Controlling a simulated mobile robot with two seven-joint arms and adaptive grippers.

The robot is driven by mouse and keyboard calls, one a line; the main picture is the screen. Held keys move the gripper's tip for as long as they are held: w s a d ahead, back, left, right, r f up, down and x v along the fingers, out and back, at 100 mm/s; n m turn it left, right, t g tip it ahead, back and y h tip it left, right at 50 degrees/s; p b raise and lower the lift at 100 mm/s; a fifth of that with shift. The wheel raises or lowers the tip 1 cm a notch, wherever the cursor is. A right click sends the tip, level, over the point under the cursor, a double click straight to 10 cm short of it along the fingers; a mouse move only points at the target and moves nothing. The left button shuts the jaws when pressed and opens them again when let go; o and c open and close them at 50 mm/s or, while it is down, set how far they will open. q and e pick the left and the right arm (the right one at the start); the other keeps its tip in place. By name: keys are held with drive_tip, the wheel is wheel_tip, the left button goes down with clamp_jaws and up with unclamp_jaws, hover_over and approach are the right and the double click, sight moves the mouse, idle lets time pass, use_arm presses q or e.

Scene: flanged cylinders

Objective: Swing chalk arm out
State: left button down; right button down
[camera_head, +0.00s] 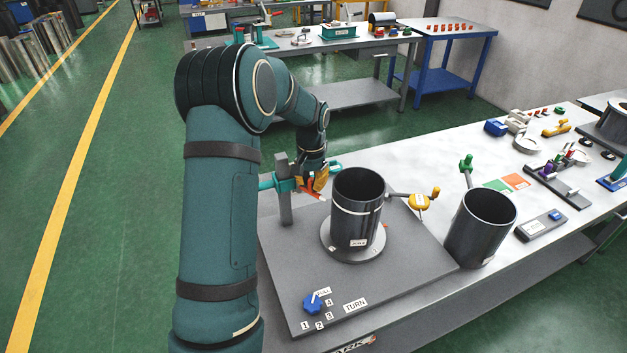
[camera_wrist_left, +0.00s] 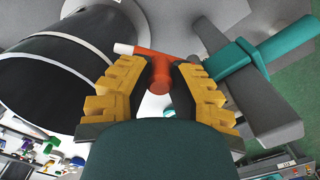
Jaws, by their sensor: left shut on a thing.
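The chalk arm is a teal bar (camera_wrist_left: 262,60) on a grey upright post (camera_head: 286,200) at the plate's left. At its end is an orange-red holder (camera_wrist_left: 158,72) with a white chalk stick (camera_wrist_left: 124,49) pointing toward the dark cylinder. My left gripper (camera_wrist_left: 157,88), with yellow finger pads, is shut on the orange-red holder; it shows partly in the head view (camera_head: 315,182). The dark flanged cylinder (camera_head: 354,225) stands upright on the grey plate (camera_head: 410,270) with a white line around it. I cannot tell whether the chalk touches it. My right gripper is out of view.
A blue knob (camera_head: 313,303) with number labels sits at the plate's front. A yellow-handled piece (camera_head: 419,201) is behind the cylinder. A second dark cylinder (camera_head: 480,229) stands to the right, near a green-topped lever (camera_head: 466,164). The white table behind is partly clear.

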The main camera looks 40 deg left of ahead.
use_arm(q)
drive_tip(key=shift+s+a+m+b, duration=0.1)
drive_tip(key=shift+s+m, duration=0.35)
drive_tip(key=shift+m, duration=0.7)
drive_tip(key=shift+s+a+m+b, duration=0.15)
drive_tip(key=shift+s+m, duration=0.3)
drive_tip(key=shift+m, duration=0.65)
drive_tip(key=shift+s+a+m+b, duration=0.1)
drive_tip(key=shift+s+m, duration=0.35)
drive_tip(key=shift+m, duration=0.7)
drive_tip(key=c, duration=1.1)
unclamp_jaws()
drive_tip(key=shift+a, duration=0.1)
drive_tip(key=shift+o, duration=0.2)
drive_tip(key=shift+s, duration=0.1)
drive_tip(key=shift+r, duration=0.1)
